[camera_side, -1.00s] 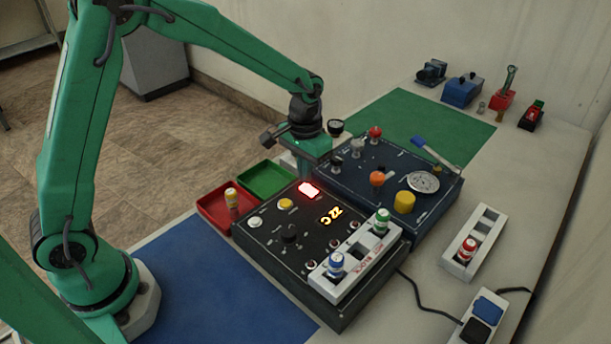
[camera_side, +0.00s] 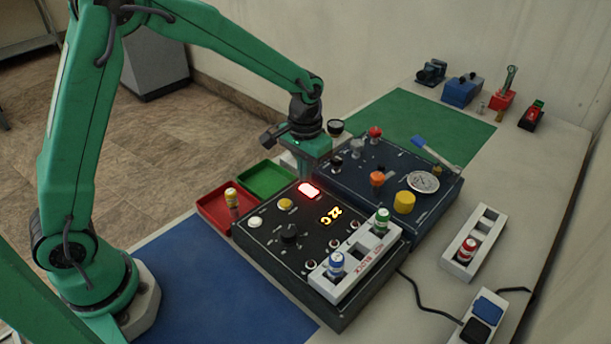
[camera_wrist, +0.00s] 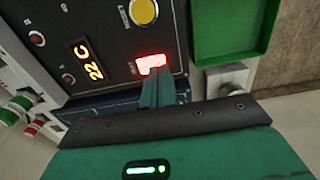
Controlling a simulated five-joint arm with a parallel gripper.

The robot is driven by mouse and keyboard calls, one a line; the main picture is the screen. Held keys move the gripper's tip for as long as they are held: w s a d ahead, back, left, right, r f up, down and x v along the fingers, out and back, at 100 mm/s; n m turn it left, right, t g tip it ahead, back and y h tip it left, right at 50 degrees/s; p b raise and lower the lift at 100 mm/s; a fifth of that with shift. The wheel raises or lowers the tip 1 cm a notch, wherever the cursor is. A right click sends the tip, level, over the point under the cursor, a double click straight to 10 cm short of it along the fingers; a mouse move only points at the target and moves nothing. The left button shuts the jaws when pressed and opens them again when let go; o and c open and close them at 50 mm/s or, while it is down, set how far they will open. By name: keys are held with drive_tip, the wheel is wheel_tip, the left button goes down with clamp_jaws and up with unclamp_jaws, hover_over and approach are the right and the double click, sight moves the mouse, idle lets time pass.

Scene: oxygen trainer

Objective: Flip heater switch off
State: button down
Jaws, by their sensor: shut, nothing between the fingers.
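The heater switch (camera_side: 308,190) is a rocker glowing red at the far edge of the black control box (camera_side: 268,240). It also shows lit in the wrist view (camera_wrist: 151,63). My gripper (camera_wrist: 157,74) is shut and empty, with its tips right at the switch's near edge in the wrist view. I cannot tell whether they touch it. In the side view my gripper (camera_side: 304,172) points down just behind the switch, its fingertips partly hidden. The display (camera_side: 331,215) beside the switch reads 22 C in orange.
A yellow button (camera_side: 285,204) and a black knob (camera_side: 290,235) share the panel. A rack (camera_side: 352,268) with blue and green-capped vials sits on its right edge. Red (camera_side: 213,209) and green (camera_side: 266,179) trays lie left; a dark blue panel (camera_side: 345,178) stands behind.

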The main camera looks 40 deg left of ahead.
sight(303, 186)
drive_tip(key=shift+f, duration=0.85)
idle(0.7)
drive_tip(key=shift+r, duration=3.5)
drive_tip(key=s+a+r+t, duration=0.3)
drive_tip(key=s+a+r, duration=0.2)
drive_tip(key=s+r, duration=0.5)
drive_tip(key=s+a+r+t, duration=0.1)
drive_tip(key=s+a+t, duration=0.1)
drive_tip(key=s, duration=1)
drive_tip(key=shift+a+t, duration=0.3)
